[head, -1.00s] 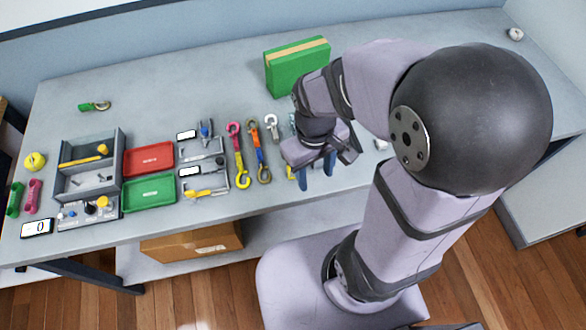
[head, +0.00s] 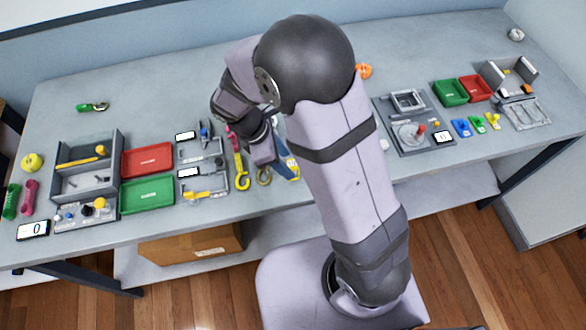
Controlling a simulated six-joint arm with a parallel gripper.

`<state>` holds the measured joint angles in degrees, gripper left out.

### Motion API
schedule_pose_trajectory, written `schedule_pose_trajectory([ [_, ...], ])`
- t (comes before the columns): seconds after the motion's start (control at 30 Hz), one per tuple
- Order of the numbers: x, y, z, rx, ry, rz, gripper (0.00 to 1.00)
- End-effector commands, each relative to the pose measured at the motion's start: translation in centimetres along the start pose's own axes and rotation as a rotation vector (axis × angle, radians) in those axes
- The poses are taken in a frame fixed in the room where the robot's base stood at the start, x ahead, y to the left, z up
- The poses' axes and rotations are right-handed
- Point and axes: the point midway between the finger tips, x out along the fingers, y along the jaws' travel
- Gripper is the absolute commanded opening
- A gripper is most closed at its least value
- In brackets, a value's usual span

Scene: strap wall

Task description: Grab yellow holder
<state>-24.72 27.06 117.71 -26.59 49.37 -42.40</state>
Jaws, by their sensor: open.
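Several yellow things are in view, and I cannot tell for sure which is the yellow holder. A yellow piece (head: 197,194) lies in the small grey tray right of the green tray. A yellow bar (head: 84,160) lies in the grey box at the left. A yellow hook (head: 242,172) hangs below a pink end, just left of my gripper. A small yellow piece (head: 491,122) lies at the right. My gripper (head: 277,158) is open, over the row of hooks near the table's front; its fingers are partly hidden.
A red tray (head: 148,159) and a green tray (head: 146,194) stand at the left. At the right are a grey joystick panel (head: 404,137), a green bin (head: 450,92) and a red bin (head: 474,88). The back left of the table is mostly clear.

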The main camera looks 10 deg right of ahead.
Motion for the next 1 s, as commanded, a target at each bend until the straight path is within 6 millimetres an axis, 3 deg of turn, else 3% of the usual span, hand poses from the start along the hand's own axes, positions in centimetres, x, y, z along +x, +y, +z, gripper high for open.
schedule_pose_trajectory([
  [0.27, 0.8, -0.1, 0.1, 0.001, -0.001, -0.002, 0.45],
  [0.7, 5.3, 0.0, 0.3, 0.002, 0.0, -0.002, 0.45],
  [1.0, 5.6, 0.1, 0.3, 0.002, 0.001, 0.0, 0.43],
])
